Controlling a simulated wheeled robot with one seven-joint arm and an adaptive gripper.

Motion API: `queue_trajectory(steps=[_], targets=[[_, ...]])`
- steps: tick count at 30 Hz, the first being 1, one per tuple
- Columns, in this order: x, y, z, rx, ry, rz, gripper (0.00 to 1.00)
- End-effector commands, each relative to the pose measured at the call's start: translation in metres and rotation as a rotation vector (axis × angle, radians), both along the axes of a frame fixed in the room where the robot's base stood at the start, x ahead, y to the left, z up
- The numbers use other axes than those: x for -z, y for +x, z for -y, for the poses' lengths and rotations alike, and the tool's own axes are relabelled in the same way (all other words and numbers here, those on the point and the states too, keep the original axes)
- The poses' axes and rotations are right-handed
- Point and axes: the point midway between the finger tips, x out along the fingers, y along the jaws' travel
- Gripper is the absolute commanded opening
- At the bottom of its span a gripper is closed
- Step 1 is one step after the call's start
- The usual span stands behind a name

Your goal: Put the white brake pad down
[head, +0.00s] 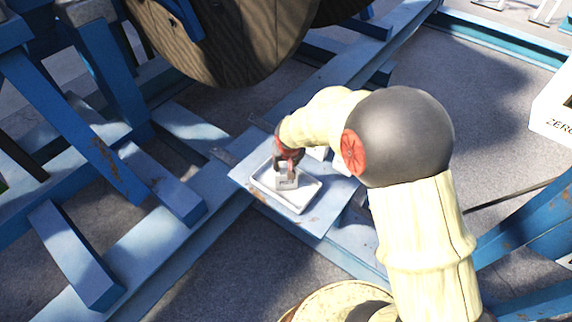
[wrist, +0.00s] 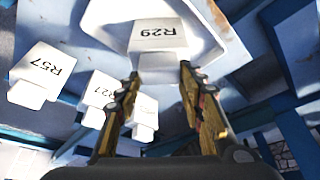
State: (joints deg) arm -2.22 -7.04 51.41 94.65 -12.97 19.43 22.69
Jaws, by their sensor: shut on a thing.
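The white brake pad, marked R29 (wrist: 158,36), is between my fingertips. In the head view the pad (head: 287,182) is at the white tray (head: 299,203), within its rim. I cannot tell whether it touches the tray floor. My gripper (head: 289,164) points down over the tray and is shut on the pad. In the wrist view my gripper (wrist: 160,72) has one finger on each side of the pad's near end, and the tray (wrist: 98,18) lies behind it.
Other white blocks stand beside the tray, marked R57 (wrist: 44,72) and R21 (wrist: 98,96), with one partly hidden behind my left finger. The tray sits on a blue plate (head: 250,168) on a blue frame. A large wooden reel (head: 225,55) stands behind.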

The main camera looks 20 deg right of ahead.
Motion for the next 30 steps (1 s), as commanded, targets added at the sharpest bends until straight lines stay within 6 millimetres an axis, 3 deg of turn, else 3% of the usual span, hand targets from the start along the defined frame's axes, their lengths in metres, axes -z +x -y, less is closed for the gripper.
queue_trajectory(steps=[11,12,21,30], targets=[[0.0005,0.0022,0.0,0.001,0.0,0.006,0.0],[0.0024,0.0005,0.0002,0.001,0.0,0.002,0.4],[0.0017,0.0005,0.0002,0.001,0.0,0.002,0.57],[0.0008,0.0005,0.0002,0.001,0.0,0.002,0.57]])
